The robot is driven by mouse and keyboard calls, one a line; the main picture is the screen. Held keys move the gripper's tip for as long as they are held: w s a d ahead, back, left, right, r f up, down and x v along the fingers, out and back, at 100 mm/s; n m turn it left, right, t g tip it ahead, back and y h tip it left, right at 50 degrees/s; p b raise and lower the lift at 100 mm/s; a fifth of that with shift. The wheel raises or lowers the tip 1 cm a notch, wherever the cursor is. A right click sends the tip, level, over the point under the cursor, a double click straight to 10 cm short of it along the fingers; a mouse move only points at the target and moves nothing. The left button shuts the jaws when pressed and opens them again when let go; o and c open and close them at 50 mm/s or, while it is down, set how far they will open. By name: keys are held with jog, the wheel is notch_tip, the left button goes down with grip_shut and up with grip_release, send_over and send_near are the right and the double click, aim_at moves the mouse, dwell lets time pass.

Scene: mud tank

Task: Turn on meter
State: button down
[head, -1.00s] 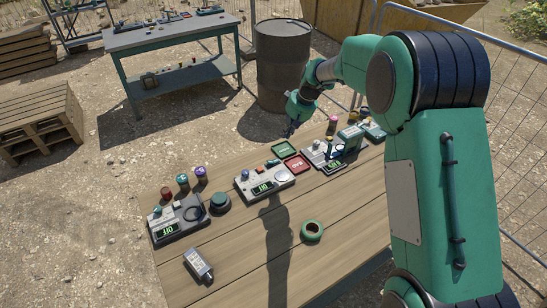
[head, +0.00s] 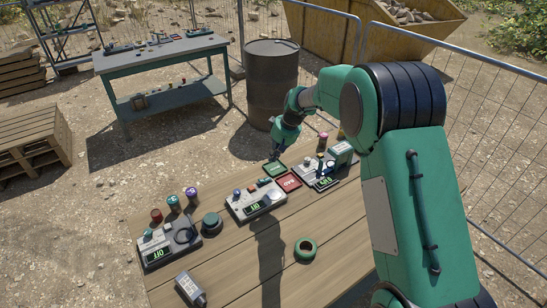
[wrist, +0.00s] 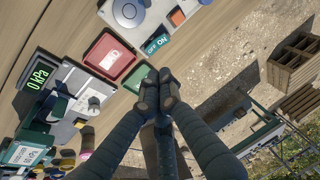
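Three grey devices with displays stand on the wooden table. The left device (head: 168,243) also appears to read OFF. The right device (head: 322,171) has a gauge display reading 0 kPa (wrist: 39,79) in the wrist view. My gripper (head: 276,156) hangs near the table's far edge, behind the middle device and green tray. Its fingertips (wrist: 158,88) are together and empty in the wrist view.
A green tray (head: 274,171) and red tray (head: 289,183) lie between the middle and right devices. Several small knobbed posts stand behind the left device. A green ring (head: 305,250) and a grey box (head: 190,290) lie in front. A barrel (head: 272,85) stands beyond the table.

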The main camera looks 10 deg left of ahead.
jog(key=b, duration=0.2)
send_over(263, 180)
jog(key=d, duration=0.2)
jog(key=f, duration=0.9)
jog(key=shift+w+a+f, duration=0.15)
jog(key=shift+a+f, duration=0.05)
jog(key=shift+f, duration=0.1)
jog(key=shift+s+a+f, duration=0.15)
jog(key=shift+f, duration=0.25)
jog(key=shift+s+a+f, duration=0.1)
jog(key=shift+a+f, duration=0.05)
jog(key=shift+f, duration=0.2)
jog(key=shift+s+a+f+t+h+p, duration=0.3)
jog(key=shift+f+t+h+p, duration=0.1)
jog(key=shift+t+p, duration=0.1)
jog(key=shift+w+d, duration=0.1)
jog(key=shift+w, duration=0.05)
jog(key=shift+w+d, duration=0.4)
jog(key=shift+d, duration=0.05)
jog(key=shift+r, duration=0.1)
